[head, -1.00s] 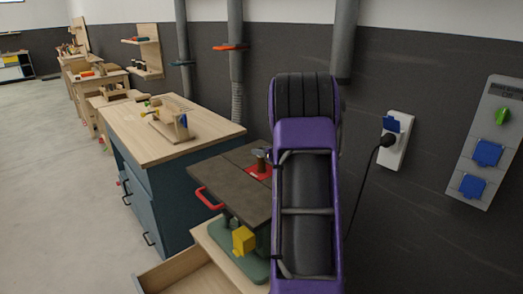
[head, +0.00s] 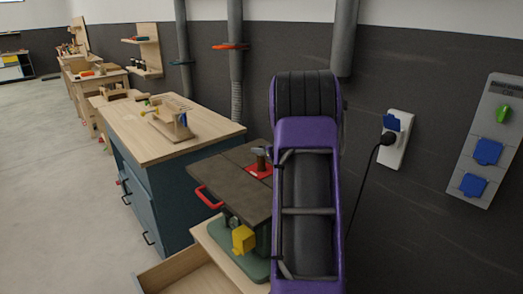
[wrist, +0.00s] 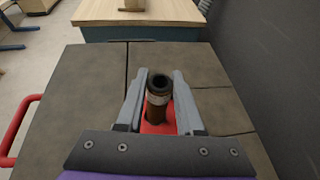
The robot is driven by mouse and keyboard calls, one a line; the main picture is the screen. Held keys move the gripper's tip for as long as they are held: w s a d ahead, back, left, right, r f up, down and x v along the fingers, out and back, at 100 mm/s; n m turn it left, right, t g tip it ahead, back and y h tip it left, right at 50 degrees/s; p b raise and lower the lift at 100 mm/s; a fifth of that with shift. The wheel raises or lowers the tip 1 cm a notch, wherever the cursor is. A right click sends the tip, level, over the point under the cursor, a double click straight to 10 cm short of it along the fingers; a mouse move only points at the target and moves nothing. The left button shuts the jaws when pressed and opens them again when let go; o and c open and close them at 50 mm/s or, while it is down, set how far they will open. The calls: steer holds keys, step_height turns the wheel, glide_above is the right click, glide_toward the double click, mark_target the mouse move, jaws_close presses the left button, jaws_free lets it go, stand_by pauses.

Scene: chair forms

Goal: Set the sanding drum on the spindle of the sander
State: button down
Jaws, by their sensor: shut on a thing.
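The sander has a dark grey table (wrist: 85,105) with a red insert (wrist: 152,128) directly under the drum. In the head view the drum (head: 260,160) stands over the red insert (head: 258,172), with my gripper (head: 266,151) partly behind my purple arm. The spindle is hidden, so I cannot tell whether the drum is around it or how far down.
A red handle (head: 208,198) sticks out at the sander table's left edge. A yellow box (head: 243,239) sits below it. A wooden workbench (head: 165,125) stands behind. A dark wall (head: 420,220) with a plugged cable (head: 386,140) is close on the right.

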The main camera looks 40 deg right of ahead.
steer(key=shift+f+b, duration=1.4)
steer(key=shift+f, duration=0.05)
steer(key=shift+c, duration=2.3)
jaws_free()
steer(key=shift+s, duration=0.1)
steer(key=v, duration=1.7)
steer(key=shift+s, duration=0.15)
